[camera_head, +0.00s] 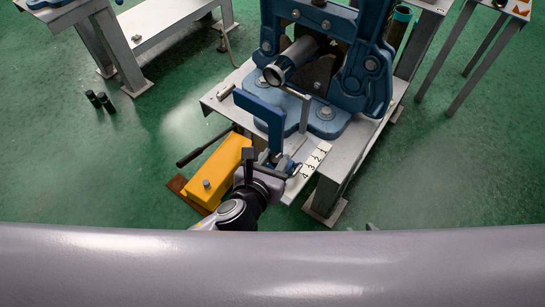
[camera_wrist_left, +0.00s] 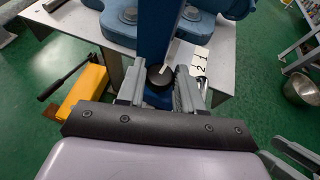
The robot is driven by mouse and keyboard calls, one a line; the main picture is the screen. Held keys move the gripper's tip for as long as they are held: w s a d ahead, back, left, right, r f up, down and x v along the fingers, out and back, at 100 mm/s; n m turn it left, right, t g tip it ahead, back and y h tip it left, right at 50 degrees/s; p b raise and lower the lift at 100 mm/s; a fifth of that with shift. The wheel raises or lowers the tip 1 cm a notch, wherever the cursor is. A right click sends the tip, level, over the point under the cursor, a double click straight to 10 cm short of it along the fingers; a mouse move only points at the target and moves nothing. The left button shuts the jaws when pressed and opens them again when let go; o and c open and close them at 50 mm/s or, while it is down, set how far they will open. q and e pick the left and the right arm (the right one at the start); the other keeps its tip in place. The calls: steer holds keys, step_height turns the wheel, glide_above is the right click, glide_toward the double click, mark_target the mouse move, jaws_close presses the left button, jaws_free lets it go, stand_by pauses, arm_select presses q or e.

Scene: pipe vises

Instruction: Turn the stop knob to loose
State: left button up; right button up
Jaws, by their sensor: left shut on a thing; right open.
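The stop knob (camera_wrist_left: 160,77) is a round black knob with a pale pointer line. It sits at the foot of a blue upright bar (camera_wrist_left: 160,30), near a white numbered scale (camera_wrist_left: 200,58). My left gripper (camera_wrist_left: 161,88) has one finger on each side of the knob and is shut on it. In the head view my left gripper (camera_head: 272,160) is at the front edge of the vise bench, where its body and fingers hide the knob. My right gripper (camera_wrist_left: 298,152) shows in part at the lower right of the left wrist view, open and away from the knob.
The blue pipe vise (camera_head: 345,60) with a grey pipe (camera_head: 288,66) stands on the metal bench (camera_head: 222,98). A yellow pedal block (camera_head: 215,170) with a dark lever lies left of my gripper. A metal bowl (camera_wrist_left: 300,88) is at the right.

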arm_select(q)
steer(key=shift+d+n+y, duration=0.1)
steer(key=shift+n+y, duration=0.7)
steer(key=shift+y, duration=0.1)
steer(key=o, duration=1)
